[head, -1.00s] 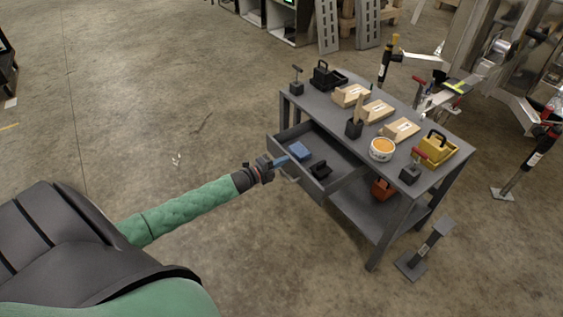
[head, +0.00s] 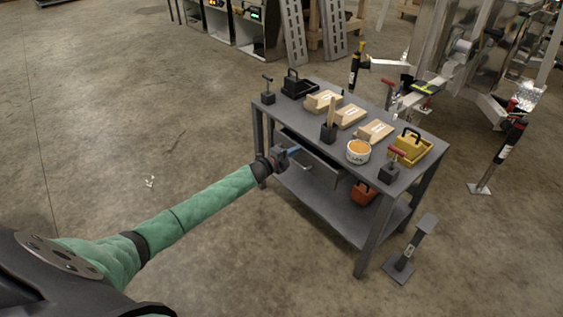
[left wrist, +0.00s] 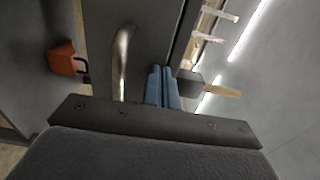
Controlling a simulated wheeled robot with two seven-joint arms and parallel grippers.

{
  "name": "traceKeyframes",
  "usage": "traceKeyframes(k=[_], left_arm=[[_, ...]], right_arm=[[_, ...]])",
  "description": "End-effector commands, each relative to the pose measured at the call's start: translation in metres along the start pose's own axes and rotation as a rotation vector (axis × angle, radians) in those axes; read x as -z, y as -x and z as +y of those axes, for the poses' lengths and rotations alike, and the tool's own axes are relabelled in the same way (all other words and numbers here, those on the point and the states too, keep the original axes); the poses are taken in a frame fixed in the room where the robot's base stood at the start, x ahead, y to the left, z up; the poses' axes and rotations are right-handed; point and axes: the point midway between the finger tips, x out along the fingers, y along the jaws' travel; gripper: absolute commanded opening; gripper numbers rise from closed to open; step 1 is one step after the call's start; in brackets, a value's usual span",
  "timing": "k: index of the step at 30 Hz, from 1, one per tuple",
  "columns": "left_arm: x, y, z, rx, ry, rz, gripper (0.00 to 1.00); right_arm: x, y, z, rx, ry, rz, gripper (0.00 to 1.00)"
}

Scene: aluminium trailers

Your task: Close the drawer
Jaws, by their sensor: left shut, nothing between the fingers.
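The grey drawer (head: 318,163) is under the top of the grey workbench (head: 290,111). Only a narrow dark gap shows between its front and the tabletop edge, and its contents are hidden. My left gripper (head: 293,151) is at the drawer front, toward its left part, with its blue fingers shut and empty. In the left wrist view the shut fingers (left wrist: 163,86) point at the drawer front, beside the curved metal handle (left wrist: 122,60) and not around it. I cannot tell whether the tips touch the front. My right gripper is out of view.
The bench top holds wooden blocks (head: 350,115), a tub (head: 358,151), a yellow caddy (head: 410,148) and a black caddy (head: 298,84). An orange toolbox (head: 363,193) sits on the lower shelf. A grey stand (head: 410,250) is at the bench's right. Floor at left is clear.

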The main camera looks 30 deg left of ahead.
Motion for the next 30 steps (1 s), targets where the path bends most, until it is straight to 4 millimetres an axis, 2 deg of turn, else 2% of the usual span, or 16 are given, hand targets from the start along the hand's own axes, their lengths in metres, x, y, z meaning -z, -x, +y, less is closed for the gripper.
traceKeyframes(k=[3,9,16,30], left_arm=[[0.000,-0.019,0.001,0.001,-0.001,0.000,0.00],[0.000,-0.037,0.000,0.001,0.000,0.000,0.00],[0.000,-0.043,-0.001,0.001,0.000,-0.001,0.00],[-0.003,-0.043,-0.005,0.005,-0.001,-0.002,0.00]], right_arm=[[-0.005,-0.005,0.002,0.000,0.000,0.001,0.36],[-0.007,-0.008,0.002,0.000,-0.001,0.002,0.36],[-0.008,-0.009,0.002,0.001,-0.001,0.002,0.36],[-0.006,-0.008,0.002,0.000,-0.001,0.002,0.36]])
